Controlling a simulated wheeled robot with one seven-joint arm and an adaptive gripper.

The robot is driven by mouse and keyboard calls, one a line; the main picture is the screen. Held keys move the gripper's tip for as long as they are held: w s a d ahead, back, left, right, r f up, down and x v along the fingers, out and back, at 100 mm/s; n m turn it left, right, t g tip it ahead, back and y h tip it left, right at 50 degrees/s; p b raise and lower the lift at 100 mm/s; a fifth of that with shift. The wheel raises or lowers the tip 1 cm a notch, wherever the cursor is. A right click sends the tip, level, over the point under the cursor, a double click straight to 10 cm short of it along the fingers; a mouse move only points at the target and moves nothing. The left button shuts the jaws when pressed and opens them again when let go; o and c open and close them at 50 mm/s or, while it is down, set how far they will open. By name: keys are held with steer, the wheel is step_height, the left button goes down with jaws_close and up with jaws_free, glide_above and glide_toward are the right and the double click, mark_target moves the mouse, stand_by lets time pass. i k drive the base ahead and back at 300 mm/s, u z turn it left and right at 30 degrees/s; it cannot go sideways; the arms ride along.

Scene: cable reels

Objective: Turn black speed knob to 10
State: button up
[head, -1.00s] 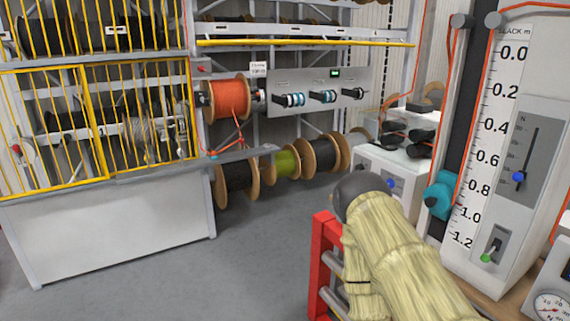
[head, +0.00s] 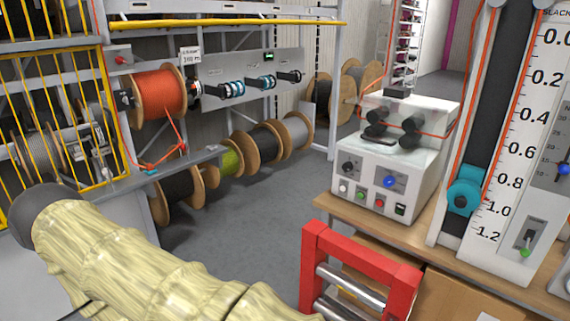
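A black knob (head: 348,167) sits at the left of the front panel of a white machine (head: 348,199) on the wooden bench; it looks like the speed knob. Its scale and setting are too small to read. A blue knob (head: 390,182) on a grey plate is to its right. My arm, in a pale yellow sleeve with a dark rounded joint, crosses the lower left, well apart from the machine. My gripper is out of the picture.
A red frame with metal rollers (head: 357,257) stands in front of the bench (head: 432,236). A tall slack gauge (head: 510,150) with a teal block (head: 465,196) stands right of the machine. Orange cable runs across the machine. Cable reels (head: 158,95) fill racks at left. Grey floor (head: 245,225) is open between.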

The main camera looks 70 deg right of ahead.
mark_target(347, 166)
steer(key=z, duration=0.2)
steer(key=i, duration=1.45)
steer(key=z, duration=1.5)
steer(key=i, duration=0.75)
steer(key=z, duration=0.85)
